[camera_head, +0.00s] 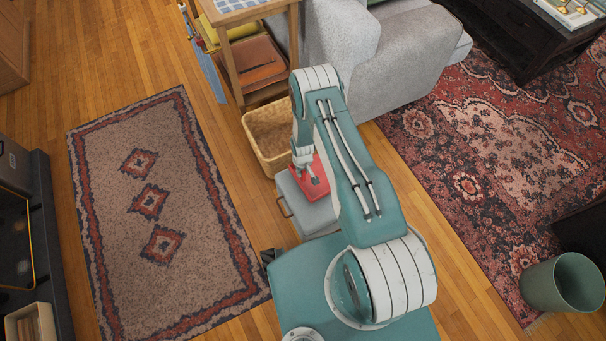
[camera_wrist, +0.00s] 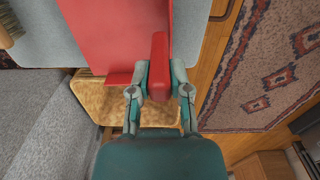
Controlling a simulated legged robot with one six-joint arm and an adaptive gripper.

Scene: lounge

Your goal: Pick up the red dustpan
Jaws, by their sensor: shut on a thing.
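The red dustpan (camera_head: 317,186) is at the top of the grey box (camera_head: 300,207). In the wrist view the flat red pan (camera_wrist: 110,35) fills the top left, with its raised handle between my fingers. My gripper (camera_head: 307,172) points down from above and is shut on that handle. In the wrist view my gripper (camera_wrist: 160,85) has one finger on each side of the handle. I cannot tell whether the pan still touches the box lid. My arm covers the right part of the box.
A wicker basket (camera_head: 252,138) stands just behind the box. A wooden side table (camera_head: 232,62) and a grey armchair (camera_head: 385,70) are beyond. A brush (camera_wrist: 8,28) shows at the wrist view's left edge. A patterned rug (camera_head: 115,215) lies clear to the left. A green bin (camera_head: 540,283) stands right.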

